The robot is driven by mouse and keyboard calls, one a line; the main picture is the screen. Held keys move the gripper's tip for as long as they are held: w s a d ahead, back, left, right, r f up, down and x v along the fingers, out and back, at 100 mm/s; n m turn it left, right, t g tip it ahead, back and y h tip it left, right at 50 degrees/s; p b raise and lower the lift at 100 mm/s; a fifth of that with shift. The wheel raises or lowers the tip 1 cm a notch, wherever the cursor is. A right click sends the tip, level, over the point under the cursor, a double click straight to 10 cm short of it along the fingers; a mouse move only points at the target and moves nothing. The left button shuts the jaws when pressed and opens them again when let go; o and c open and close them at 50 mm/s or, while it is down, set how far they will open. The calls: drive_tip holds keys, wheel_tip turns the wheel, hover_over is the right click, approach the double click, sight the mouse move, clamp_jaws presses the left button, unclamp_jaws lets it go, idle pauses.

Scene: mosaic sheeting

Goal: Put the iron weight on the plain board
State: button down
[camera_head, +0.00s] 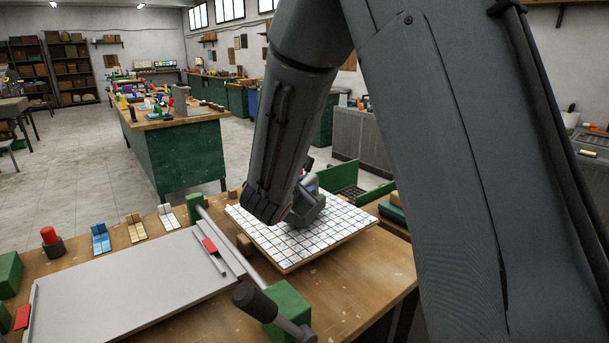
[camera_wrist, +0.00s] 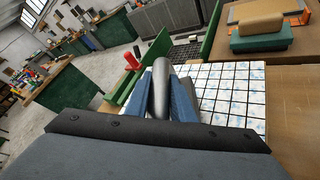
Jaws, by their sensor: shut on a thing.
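My gripper (camera_wrist: 168,98) has its two blue fingers closed on a smooth grey metal piece (camera_wrist: 161,76), which looks like the iron weight. In the head view my forearm hides most of the gripper, and a grey block (camera_head: 308,208) shows beside its end, over the tiled sheet. I cannot tell whether the weight touches the tiles. The white tiled sheet (camera_head: 335,238) lies on the bench and also shows in the wrist view (camera_wrist: 232,92). A large bare grey board (camera_head: 125,290) lies to the left on the same bench; its surface is empty.
A rail with green blocks (camera_head: 288,308) and a black handle (camera_head: 252,300) runs between board and sheet. Blue tiles (camera_head: 101,238), tan tiles (camera_head: 136,228) and a red-topped dark piece (camera_head: 52,243) stand behind the board. A green-walled crate (camera_head: 342,178) stands beyond the sheet.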

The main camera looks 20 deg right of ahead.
drive_tip(key=shift+w+f, duration=0.1)
drive_tip(key=shift+f, duration=0.55)
drive_tip(key=shift+f, duration=0.2)
drive_tip(key=c, duration=1.5)
unclamp_jaws()
drive_tip(key=shift+r, duration=0.1)
drive_tip(key=b+v, duration=0.1)
drive_tip(key=v, duration=1.1)
drive_tip(key=shift+b, duration=0.35)
